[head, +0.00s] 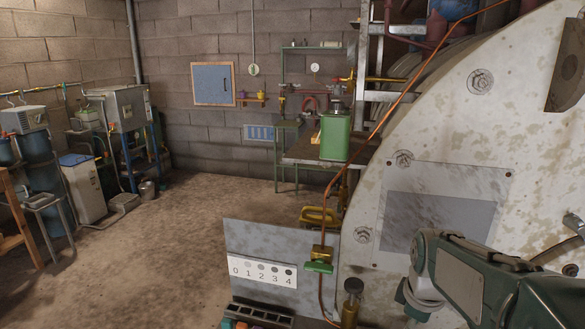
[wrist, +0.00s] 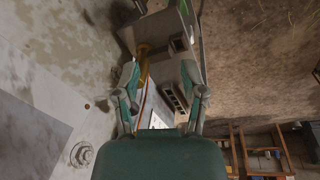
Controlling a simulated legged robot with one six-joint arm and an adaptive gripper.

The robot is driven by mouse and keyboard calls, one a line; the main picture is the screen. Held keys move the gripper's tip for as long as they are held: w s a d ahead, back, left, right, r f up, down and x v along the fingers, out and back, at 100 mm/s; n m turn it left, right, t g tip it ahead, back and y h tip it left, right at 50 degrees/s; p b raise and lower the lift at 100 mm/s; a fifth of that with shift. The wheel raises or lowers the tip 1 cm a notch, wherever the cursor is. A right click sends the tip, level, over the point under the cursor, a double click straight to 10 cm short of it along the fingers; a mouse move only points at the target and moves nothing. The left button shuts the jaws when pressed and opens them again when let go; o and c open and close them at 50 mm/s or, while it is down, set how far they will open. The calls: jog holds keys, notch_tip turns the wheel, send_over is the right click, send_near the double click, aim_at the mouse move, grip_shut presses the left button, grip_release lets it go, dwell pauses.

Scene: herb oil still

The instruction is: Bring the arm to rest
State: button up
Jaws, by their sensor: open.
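My arm (head: 470,280) reaches in from the lower right corner of the head view, in front of the big pale round vessel (head: 440,130). Its green links are bent, and I cannot make out the fingers there. In the wrist view my gripper (wrist: 160,82) has its two green fingers spread apart, with nothing held between them. Beyond the fingers are a grey metal panel, a slotted part and a thin copper tube. The fingers appear apart from these, but the exact gap is hard to tell.
A grey panel with a 0-to-4 scale (head: 262,272) stands low in front. A copper tube (head: 372,140) runs down to a brass valve with a green handle (head: 319,267). A green canister (head: 335,137) stands on a bench behind. The floor (head: 185,225) at left is open.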

jog(key=s+a+r+m+t, duration=0.2)
jog(key=s+a+m, duration=0.1)
jog(key=s+m, duration=0.2)
jog(key=s+a+r+m+t, duration=0.1)
jog(key=s+a+m, duration=0.3)
jog(key=s, duration=0.5)
jog(key=shift+a+r+m+t, duration=0.2)
jog(key=shift+r+m+t, duration=0.2)
jog(key=shift+m, duration=0.3)
